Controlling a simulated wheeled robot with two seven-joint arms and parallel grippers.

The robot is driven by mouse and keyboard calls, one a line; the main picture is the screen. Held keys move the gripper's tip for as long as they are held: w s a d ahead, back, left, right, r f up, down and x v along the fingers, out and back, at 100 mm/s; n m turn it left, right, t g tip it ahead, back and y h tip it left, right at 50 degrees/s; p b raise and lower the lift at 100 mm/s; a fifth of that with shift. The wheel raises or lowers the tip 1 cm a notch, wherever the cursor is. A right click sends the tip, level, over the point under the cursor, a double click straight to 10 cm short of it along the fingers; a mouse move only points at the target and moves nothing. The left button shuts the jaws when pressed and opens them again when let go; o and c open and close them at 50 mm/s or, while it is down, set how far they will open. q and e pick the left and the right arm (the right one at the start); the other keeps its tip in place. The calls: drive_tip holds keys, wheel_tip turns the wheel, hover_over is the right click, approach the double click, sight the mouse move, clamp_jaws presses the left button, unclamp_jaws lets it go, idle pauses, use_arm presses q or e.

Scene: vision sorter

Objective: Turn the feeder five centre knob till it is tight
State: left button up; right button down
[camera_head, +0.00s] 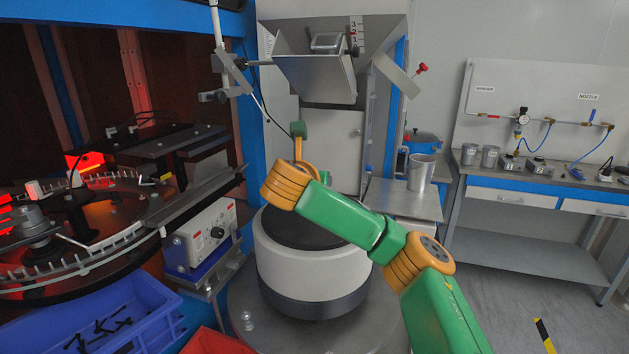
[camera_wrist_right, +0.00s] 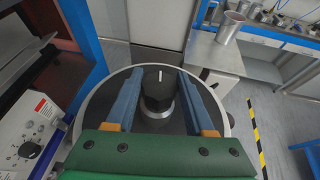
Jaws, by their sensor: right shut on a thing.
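The centre knob (camera_wrist_right: 157,93) is black with a white pointer line on top, on a metal collar in the middle of the feeder's dark round top. The line points nearly straight up in the right wrist view. My right gripper (camera_wrist_right: 158,76) has its two blue fingers on either side of the knob, shut on it. In the head view the feeder (camera_head: 312,271) is a white drum with a black top. My orange and green right arm crosses in front of it and hides the knob there. My left gripper is in neither view.
A control box with a dial (camera_head: 205,236) stands left of the feeder. A steel cup (camera_head: 421,173) stands on a side shelf to its right. A metal hopper (camera_head: 318,73) hangs above. A blue crate (camera_head: 125,318) with black bolts is at lower left.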

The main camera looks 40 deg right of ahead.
drive_tip(key=shift+c, duration=1.4)
unclamp_jaws()
drive_tip(key=shift+s+a+b, duration=0.1)
drive_tip(key=shift+a+b, duration=0.15)
drive_tip(key=shift+b, duration=0.05)
drive_tip(key=shift+s+a+r+b, duration=0.15)
drive_tip(key=shift+s+a+b, duration=0.25)
drive_tip(key=shift+a+b, duration=0.15)
drive_tip(key=p+v, duration=0.1)
drive_tip(key=v, duration=0.4)
drive_tip(key=shift+d+r+p, duration=0.1)
drive_tip(key=shift+r+p, duration=0.1)
drive_tip(key=shift+p, duration=0.2)
